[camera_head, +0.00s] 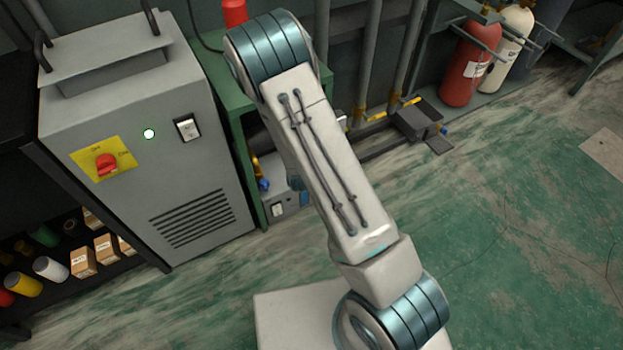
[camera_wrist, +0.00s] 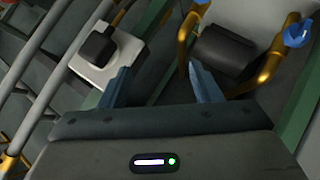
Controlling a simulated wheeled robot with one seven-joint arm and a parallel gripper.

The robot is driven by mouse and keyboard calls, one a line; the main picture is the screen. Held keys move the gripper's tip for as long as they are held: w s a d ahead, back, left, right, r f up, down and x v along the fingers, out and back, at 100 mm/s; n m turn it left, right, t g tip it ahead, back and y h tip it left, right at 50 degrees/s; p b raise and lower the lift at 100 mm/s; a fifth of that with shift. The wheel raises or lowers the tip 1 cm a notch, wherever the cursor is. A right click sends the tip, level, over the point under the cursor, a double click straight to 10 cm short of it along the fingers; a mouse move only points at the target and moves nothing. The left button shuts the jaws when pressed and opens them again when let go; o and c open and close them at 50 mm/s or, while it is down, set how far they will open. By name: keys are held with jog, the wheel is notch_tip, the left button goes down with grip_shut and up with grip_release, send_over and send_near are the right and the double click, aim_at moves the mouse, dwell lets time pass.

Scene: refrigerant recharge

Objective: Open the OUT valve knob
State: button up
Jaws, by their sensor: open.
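No OUT lettering is readable, so I cannot tell which knob is the OUT valve. In the wrist view a blue knob (camera_wrist: 298,33) sits on a curved brass pipe (camera_wrist: 270,66) at the upper right. Another small blue part (camera_wrist: 200,2) is cut off at the top edge, above a second brass pipe. My gripper (camera_wrist: 160,72) is open, with nothing seen between its two fingers. The blue knob is to the right of the right finger, apart from it. In the head view my arm hides the gripper; a small blue part (camera_head: 264,184) shows left of the arm.
A black cylinder (camera_wrist: 224,52) lies between the brass pipes, and a white block with a black top (camera_wrist: 97,58) is near the left finger. A grey cabinet with a red switch (camera_head: 107,164) stands left. Red (camera_head: 470,62) and white cylinders stand back right. Green floor (camera_head: 520,210) is open at right.

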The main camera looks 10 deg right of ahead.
jog(key=s+f+n+t+y+b, duration=0.1)
jog(key=s+f+n+t+b, duration=0.25)
jog(key=f+n+b, duration=0.45)
jog(key=s+f+n+t+y+b, duration=0.1)
jog(key=s+f+n+t+b, duration=0.2)
jog(key=f, duration=1)
jog(key=w+d+b, duration=0.1)
jog(key=w+b, duration=0.4)
jog(key=w, duration=1)
jog(key=shift+d+r+n+t, duration=0.25)
jog(key=shift+d+n+t, duration=0.05)
jog(key=shift+d+t, duration=0.1)
jog(key=c, duration=1)
